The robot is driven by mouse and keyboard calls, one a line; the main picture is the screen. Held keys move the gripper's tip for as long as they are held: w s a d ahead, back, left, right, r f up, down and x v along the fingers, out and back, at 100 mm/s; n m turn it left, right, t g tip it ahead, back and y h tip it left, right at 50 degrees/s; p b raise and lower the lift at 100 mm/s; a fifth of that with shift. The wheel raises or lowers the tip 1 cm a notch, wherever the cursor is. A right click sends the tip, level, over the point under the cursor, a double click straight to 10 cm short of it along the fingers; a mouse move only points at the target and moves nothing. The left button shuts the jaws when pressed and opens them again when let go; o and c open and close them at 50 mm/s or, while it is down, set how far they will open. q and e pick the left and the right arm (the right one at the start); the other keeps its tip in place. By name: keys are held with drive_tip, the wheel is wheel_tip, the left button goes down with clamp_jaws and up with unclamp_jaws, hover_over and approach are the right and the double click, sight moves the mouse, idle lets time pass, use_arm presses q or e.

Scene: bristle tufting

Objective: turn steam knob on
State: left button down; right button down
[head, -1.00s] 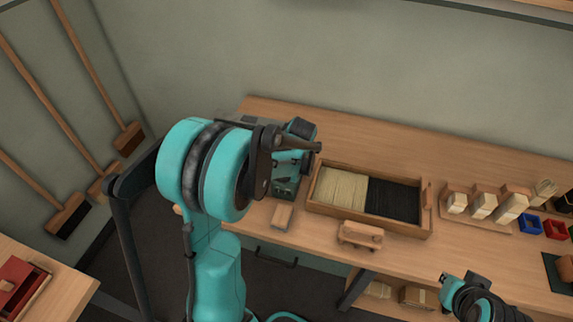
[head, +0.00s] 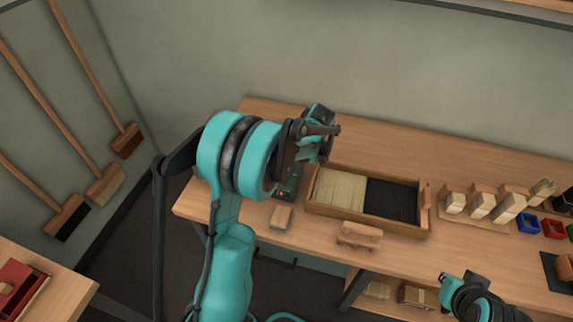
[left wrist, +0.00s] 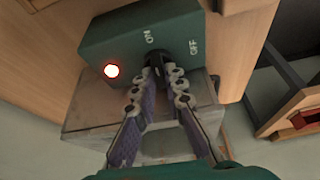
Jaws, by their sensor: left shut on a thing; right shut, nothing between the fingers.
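The dark steam knob (left wrist: 153,58) stands on a green control box (left wrist: 110,42) marked ON and OFF in the left wrist view. Its visible tip lies near the ON mark. A round lamp (left wrist: 111,71) on the box glows red. My left gripper (left wrist: 158,73) is shut on the knob, one finger on each side. In the head view the box (head: 291,185) shows partly behind my left arm, which hides the knob and most of the left gripper. My right gripper (head: 445,284) is shut and empty, in front of the bench at lower right.
A wooden tray (head: 330,207) of pale and black bristles lies right of the box on the bench. Brush blocks (head: 483,206) and coloured bins (head: 528,224) stand further right. The back of the bench is clear.

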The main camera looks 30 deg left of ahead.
use_arm(q)
drive_tip(key=shift+n, duration=0.6)
drive_tip(key=c, duration=1.9)
unclamp_jaws()
drive_tip(key=shift+o, duration=0.2)
drive_tip(key=v, duration=1.2)
drive_tip(key=shift+w, duration=0.25)
drive_tip(key=shift+a, duration=0.1)
